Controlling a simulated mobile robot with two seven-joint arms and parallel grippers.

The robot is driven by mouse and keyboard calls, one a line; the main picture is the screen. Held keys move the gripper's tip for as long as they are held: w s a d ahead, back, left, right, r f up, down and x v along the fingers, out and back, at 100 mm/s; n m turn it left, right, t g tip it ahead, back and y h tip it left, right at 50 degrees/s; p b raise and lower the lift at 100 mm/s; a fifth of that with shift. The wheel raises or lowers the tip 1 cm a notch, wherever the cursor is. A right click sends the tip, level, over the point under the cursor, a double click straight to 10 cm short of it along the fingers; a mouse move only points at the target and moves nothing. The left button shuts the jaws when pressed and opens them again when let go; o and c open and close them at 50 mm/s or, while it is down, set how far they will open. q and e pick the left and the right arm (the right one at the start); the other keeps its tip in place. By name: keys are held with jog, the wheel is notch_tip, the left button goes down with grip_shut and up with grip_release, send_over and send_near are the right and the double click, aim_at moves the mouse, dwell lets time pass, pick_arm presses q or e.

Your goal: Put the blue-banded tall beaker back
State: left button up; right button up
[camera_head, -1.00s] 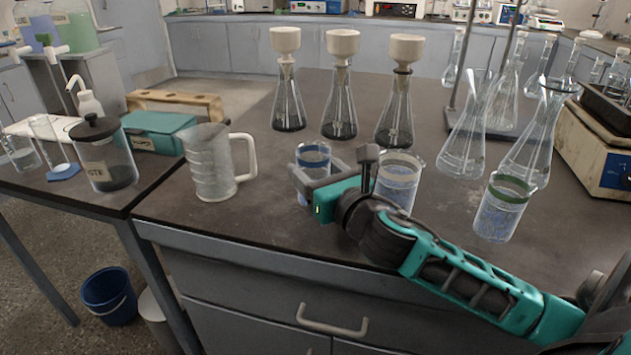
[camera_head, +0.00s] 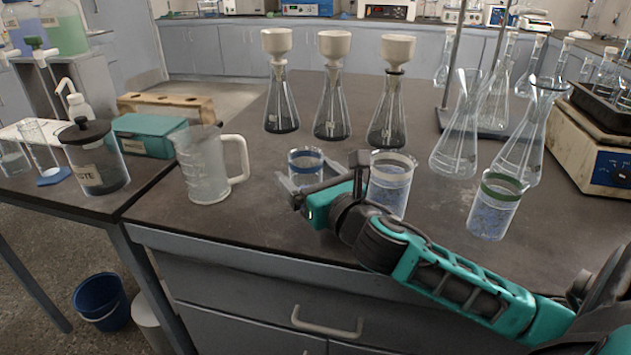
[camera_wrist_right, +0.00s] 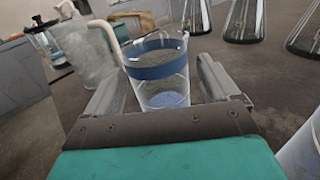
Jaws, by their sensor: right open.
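The blue-banded tall beaker (camera_head: 306,162) stands upright on the dark bench, left of the white-banded beaker (camera_head: 392,185) and the green-banded beaker (camera_head: 494,207). My right gripper (camera_head: 302,192) is low at the bench beside it. In the right wrist view the blue-banded beaker (camera_wrist_right: 158,72) stands between the two open fingers of my right gripper (camera_wrist_right: 155,88), with a gap visible on the right side. In the head view my gripper and wrist hide its lower part. My left gripper is not in view.
A handled plastic jug (camera_head: 205,165) stands left of the blue-banded beaker. Several flasks with white funnels (camera_head: 333,95) stand behind it. Clear glass flasks (camera_head: 460,135) stand to the right. The bench's front edge lies just in front of my arm.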

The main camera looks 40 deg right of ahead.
jog(key=s, duration=0.8)
jog(key=s+a, duration=0.1)
jog(key=s, duration=0.3)
jog(key=shift+r+p, duration=0.15)
jog(key=shift+p, duration=0.2)
